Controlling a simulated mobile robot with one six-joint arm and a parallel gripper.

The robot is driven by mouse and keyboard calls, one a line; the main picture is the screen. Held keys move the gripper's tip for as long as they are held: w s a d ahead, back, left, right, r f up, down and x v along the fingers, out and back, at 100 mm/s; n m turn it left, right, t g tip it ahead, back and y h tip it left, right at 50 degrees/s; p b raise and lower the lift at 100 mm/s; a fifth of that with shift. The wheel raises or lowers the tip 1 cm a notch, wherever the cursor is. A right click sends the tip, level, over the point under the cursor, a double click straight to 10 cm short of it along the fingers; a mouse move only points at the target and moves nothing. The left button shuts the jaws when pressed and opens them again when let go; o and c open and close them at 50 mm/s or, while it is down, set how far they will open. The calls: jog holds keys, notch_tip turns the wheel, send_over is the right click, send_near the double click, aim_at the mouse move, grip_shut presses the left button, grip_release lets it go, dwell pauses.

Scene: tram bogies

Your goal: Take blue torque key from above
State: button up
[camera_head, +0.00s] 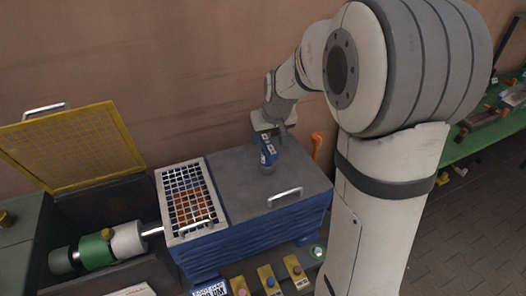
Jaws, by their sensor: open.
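The blue torque key (267,153) stands roughly upright on the grey top of the blue cabinet (245,178), towards its back edge. It is small in the picture, with pale markings on its side. My gripper (272,135) points down from above at the key's upper end and is open. One dark finger shows beside the key's upper right side. The other finger is hard to make out, and I cannot tell whether the jaws touch the key.
A white grid (167,181) covers the cabinet's left part. A metal handle (285,196) rises near its front right, and an orange lever (317,146) stands behind its right edge. A yellow mesh lid (75,147) is raised at left. A green bench (480,141) is far right.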

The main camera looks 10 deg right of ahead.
aim_at(269, 144)
jog(key=x, duration=0.2)
jog(key=p+x, duration=0.1)
jog(key=x, duration=0.4)
jog(key=shift+s+d+f+p, duration=0.2)
jog(key=shift+s+f+p, duration=0.05)
jog(key=shift+f+p, duration=0.1)
jog(key=shift+c, duration=0.3)
jog(key=shift+r, duration=0.1)
grip_shut()
